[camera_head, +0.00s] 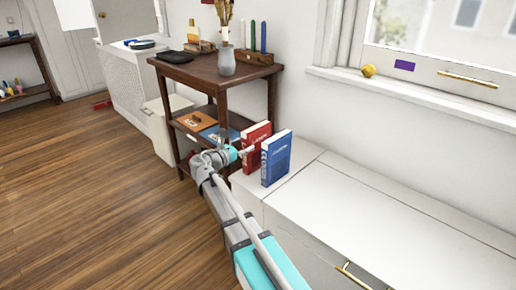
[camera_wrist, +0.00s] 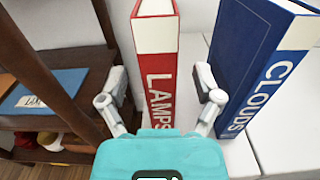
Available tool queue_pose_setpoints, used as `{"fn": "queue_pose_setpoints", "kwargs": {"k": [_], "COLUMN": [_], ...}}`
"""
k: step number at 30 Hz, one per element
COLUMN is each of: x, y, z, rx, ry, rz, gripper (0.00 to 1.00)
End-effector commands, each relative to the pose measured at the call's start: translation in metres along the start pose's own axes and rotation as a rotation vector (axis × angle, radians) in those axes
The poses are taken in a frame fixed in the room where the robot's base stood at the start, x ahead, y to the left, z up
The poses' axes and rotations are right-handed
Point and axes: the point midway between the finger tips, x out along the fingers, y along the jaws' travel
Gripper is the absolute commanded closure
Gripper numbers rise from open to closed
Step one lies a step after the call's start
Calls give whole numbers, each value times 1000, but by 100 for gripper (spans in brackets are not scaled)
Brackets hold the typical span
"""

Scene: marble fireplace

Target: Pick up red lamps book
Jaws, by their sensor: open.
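The red lamps book (camera_head: 258,142) stands upright near the left end of the white cabinet top. In the wrist view its red spine (camera_wrist: 158,85) reads "LAMPS". My gripper (camera_wrist: 163,88) is open in the wrist view, one finger on each side of this spine. The left finger is apart from the book; the right finger is in the space between it and the blue book. I cannot tell whether the right finger touches either book. In the head view my gripper (camera_head: 240,153) is at the front of the red book.
A blue "CLOUDS" book (camera_head: 276,158) stands upright close to the right, also in the wrist view (camera_wrist: 262,65). A dark wooden shelf table (camera_head: 205,73) stands to the left, holding a vase (camera_head: 226,62) and candles. The white cabinet top (camera_head: 370,215) is clear on the right.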

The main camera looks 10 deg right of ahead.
Motion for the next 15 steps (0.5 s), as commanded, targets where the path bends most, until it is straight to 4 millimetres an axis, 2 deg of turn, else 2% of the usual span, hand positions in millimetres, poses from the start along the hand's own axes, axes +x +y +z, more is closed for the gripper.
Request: {"fn": "queue_pose_setpoints", "kwargs": {"k": [9,15], "x": [34,48], "y": [2,2], "z": [4,4], "rx": [0,0], "ry": [0,0], "rz": [-3,0], "gripper": [17,17]}}
